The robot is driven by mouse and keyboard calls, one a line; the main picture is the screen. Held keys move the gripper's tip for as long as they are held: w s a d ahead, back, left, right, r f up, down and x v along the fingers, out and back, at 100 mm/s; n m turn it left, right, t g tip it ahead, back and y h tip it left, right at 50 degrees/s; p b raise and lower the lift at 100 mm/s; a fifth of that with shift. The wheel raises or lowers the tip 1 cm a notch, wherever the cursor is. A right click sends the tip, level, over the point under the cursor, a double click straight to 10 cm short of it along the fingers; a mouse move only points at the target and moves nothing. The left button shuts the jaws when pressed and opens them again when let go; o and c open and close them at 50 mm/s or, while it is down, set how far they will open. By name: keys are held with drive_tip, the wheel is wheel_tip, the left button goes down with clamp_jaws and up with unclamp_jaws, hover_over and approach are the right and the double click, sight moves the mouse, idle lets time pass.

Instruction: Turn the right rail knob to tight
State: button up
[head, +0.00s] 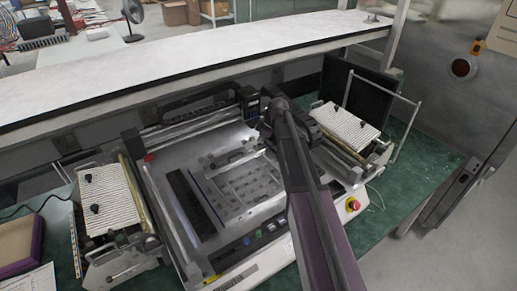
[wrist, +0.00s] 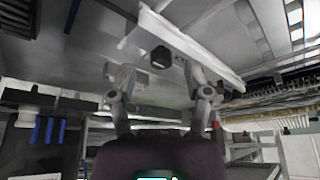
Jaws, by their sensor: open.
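In the wrist view, a black knob (wrist: 160,56) sits on a grey surface beside a long pale rail (wrist: 190,48). It is likely the right rail knob; its tight or loose setting cannot be read. My gripper (wrist: 164,88) is open, with its two grey fingers spread to either side below the knob in the picture. The fingers appear apart from the knob, and nothing is held. In the head view, my arm reaches over the white machine (head: 222,262) and hides part of its right side. The knob cannot be made out clearly there.
Ribbed feeder plates stand left (head: 105,200) and right (head: 345,125) of the machine. A red emergency button (head: 352,204) is at its front right. A white shelf (head: 190,62) runs behind it. The green bench (head: 425,160) has free room at the right.

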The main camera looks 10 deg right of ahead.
drive_tip(key=shift+a+f, duration=0.2)
drive_tip(key=shift+f, duration=0.3)
drive_tip(key=shift+b, duration=0.3)
drive_tip(key=shift+w, duration=0.1)
clamp_jaws()
